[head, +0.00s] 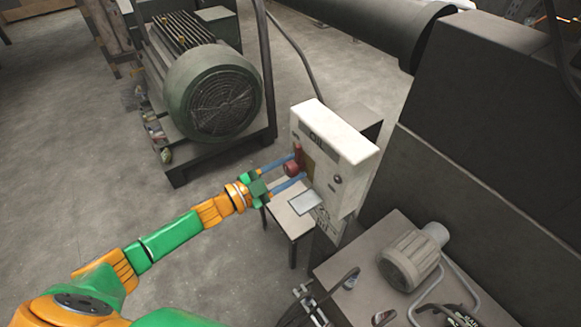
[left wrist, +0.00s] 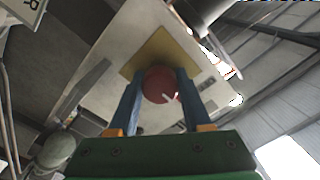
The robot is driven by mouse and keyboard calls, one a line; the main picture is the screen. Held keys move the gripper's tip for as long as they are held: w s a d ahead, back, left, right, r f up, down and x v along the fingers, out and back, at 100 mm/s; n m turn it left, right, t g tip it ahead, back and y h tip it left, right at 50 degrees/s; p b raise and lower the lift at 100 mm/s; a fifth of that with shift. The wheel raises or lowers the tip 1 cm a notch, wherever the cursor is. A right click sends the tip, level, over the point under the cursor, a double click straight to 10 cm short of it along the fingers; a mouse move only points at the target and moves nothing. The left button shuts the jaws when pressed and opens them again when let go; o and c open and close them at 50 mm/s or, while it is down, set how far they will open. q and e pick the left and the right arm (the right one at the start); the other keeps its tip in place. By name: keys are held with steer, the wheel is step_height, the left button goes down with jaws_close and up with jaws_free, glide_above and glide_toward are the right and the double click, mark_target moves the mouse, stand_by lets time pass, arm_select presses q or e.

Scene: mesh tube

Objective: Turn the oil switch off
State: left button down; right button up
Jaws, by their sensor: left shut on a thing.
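The oil switch is a red rotary knob (head: 292,168) on the front of a pale box marked OIL (head: 337,150). In the left wrist view the red knob (left wrist: 160,85) has a small white mark and sits on a yellow plate (left wrist: 150,50). My left gripper (head: 297,170) reaches the box from the left, and its two blue fingers stand either side of the knob. The left wrist view shows the left gripper's fingers (left wrist: 157,92) against the knob's sides, shut on it. My right gripper is not in view.
A large green electric motor (head: 210,95) stands on a frame behind my left arm. A dark machine housing (head: 480,120) rises right of the box. A bench (head: 340,265) with a small beige motor (head: 410,260) stands at the lower right. The floor at left is clear.

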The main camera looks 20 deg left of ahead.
mark_target(286, 172)
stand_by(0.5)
arm_select(q)
steer(key=shift+c, duration=1.7)
jaws_free()
steer(key=v, duration=0.3)
steer(key=b+v, duration=0.1)
steer(key=v, duration=0.2)
steer(key=shift+s+a+f, duration=0.2)
steer(key=shift+s+a+r, duration=0.15)
steer(key=shift+s+a, duration=0.05)
steer(key=shift+s, duration=0.05)
